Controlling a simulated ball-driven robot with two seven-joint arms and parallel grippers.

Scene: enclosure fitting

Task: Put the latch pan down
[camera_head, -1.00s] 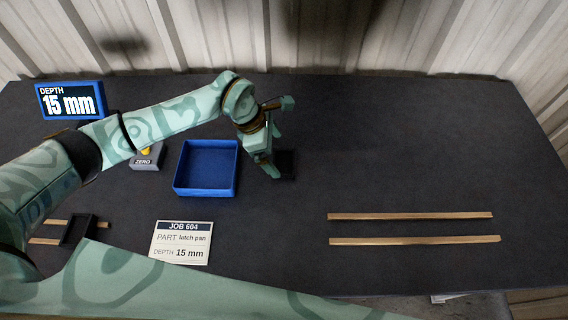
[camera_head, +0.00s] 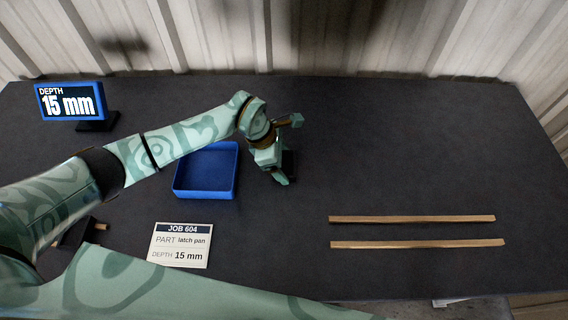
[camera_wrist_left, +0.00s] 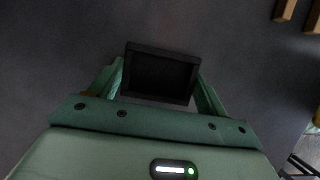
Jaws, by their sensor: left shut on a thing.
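My left gripper (camera_head: 278,174) is shut on a small dark square pan (camera_head: 289,162), just right of the blue tray. In the left wrist view the pan (camera_wrist_left: 160,72) sits between the two green fingers (camera_wrist_left: 160,90), its open side facing the camera. The dark pan blends with the dark table, so I cannot tell whether it touches the surface. The job card (camera_head: 181,245) reads latch pan, 15 mm. My right gripper is not in view.
The blue tray (camera_head: 207,193) looks empty. Two parallel wooden strips (camera_head: 412,219) lie on the right. The depth display (camera_head: 70,101) reads 15 mm at the back left. Another dark part (camera_head: 76,234) at the lower left is partly hidden by my arm. The middle and back right are clear.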

